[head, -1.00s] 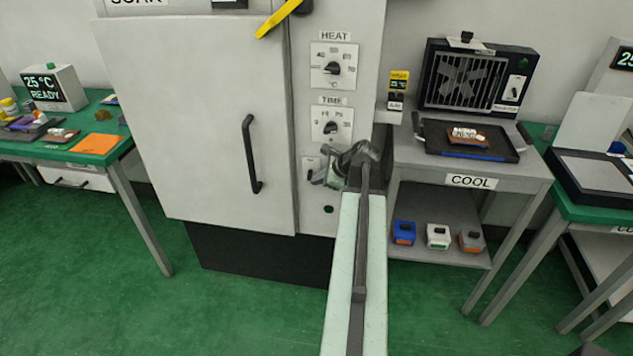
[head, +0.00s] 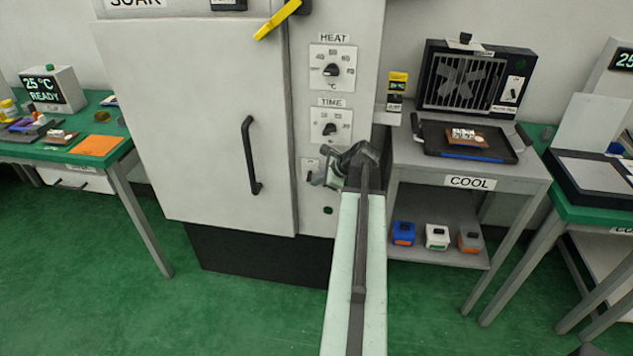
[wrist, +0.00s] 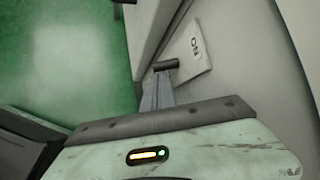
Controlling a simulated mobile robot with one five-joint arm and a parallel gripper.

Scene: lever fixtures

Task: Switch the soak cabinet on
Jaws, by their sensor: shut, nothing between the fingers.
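The soak cabinet (head: 195,120) is a tall pale box with a shut door and a black vertical handle (head: 251,155). Its switch plate (head: 307,166) is low on the right panel, partly hidden by my gripper (head: 322,177). In the wrist view, the plate (wrist: 196,66) carries the word ON, and a black-tipped lever (wrist: 166,64) stands out beside it. My gripper (wrist: 155,92) is shut and empty, its fingertips right at the lever tip; I cannot tell whether they touch. A small round lamp (head: 328,210) below looks dark green.
The HEAT dial (head: 332,70) and TIME dial (head: 330,128) sit above the switch. A yellow bar handle (head: 277,19) juts out at the top. The COOL cart (head: 470,181) stands close on the right, and a green-topped bench (head: 60,150) is at left. Green floor is open in front.

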